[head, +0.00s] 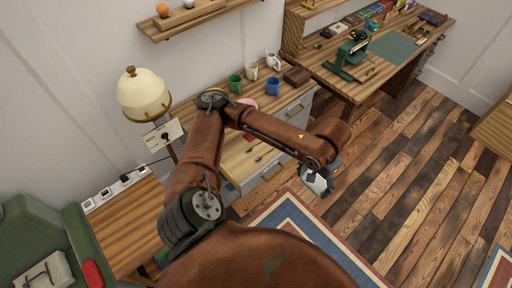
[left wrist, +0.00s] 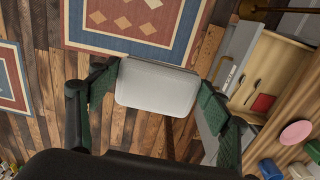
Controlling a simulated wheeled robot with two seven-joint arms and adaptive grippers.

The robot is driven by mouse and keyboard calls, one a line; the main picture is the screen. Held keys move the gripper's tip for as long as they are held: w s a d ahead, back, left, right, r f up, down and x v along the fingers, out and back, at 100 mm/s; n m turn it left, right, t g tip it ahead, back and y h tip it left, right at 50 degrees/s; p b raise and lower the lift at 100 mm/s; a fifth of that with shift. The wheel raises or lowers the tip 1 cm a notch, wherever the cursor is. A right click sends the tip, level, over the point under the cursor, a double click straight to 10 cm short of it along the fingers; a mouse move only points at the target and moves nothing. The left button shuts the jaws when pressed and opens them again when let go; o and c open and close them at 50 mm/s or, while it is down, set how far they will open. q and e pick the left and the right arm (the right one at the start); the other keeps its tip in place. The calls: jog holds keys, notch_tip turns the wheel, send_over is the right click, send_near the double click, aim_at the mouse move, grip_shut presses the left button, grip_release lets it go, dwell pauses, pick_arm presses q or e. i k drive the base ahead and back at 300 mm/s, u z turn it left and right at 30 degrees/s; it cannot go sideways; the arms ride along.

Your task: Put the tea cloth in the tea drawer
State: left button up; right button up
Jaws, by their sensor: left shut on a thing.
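My left gripper (head: 322,186) hangs in front of the tea counter, to the right of the open drawer in the head view. In the left wrist view its green-padded fingers (left wrist: 157,95) are shut on a pale grey-white flat piece (left wrist: 157,88), which looks like the folded tea cloth. The piece also shows small and pale in the head view (head: 316,181). The tea drawer (head: 271,173) is pulled out, with a spoon (head: 258,158) and a red item (left wrist: 262,103) inside. My left arm hides part of the drawer. My right gripper is not in view.
Several mugs, including a blue one (head: 273,86), and a pink plate (left wrist: 295,132) stand on the counter (head: 219,87). A lamp (head: 144,95) stands to the left. A bench with a green press (head: 350,55) is beyond. A patterned rug (head: 297,219) lies on the plank floor.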

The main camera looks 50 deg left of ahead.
aim_at(238, 165)
jog(key=i, duration=1.4)
jog(key=u, duration=2.5)
